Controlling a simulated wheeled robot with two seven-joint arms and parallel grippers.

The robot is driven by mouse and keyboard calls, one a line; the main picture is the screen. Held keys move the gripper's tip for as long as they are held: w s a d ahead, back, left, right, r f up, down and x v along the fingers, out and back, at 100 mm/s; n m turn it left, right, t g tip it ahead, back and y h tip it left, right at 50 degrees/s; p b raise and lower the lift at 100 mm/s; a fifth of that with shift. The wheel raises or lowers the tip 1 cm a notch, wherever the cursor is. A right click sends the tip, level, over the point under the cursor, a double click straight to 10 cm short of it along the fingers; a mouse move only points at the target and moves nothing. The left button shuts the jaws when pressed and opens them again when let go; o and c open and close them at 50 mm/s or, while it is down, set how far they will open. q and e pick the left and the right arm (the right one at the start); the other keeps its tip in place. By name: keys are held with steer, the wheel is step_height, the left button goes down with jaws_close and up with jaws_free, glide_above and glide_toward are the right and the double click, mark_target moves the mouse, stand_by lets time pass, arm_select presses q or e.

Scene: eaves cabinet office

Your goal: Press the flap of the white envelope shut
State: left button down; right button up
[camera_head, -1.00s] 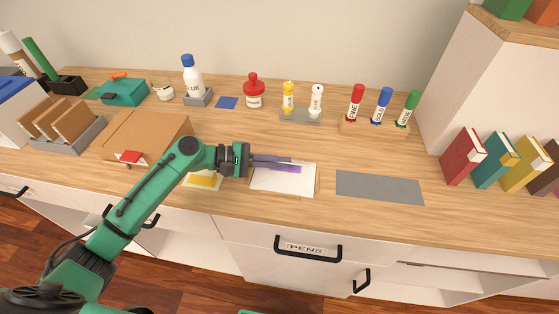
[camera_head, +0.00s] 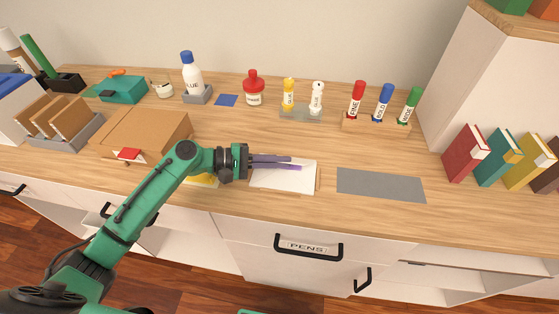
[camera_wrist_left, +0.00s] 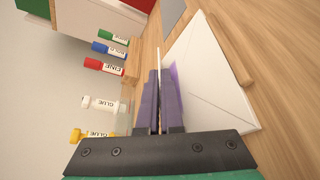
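My right gripper is out of view.
A grey mat (camera_head: 380,185) lies right of the envelope. Glue sticks (camera_head: 288,95), a red-capped bottle (camera_head: 253,90) and marker pens (camera_head: 382,103) stand behind. A brown box (camera_head: 145,132) is at the left. A yellow pad (camera_head: 203,181) lies partly under my arm.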

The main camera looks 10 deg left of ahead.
arm_select(q)
steer(key=c, duration=1.1)
jaws_free()
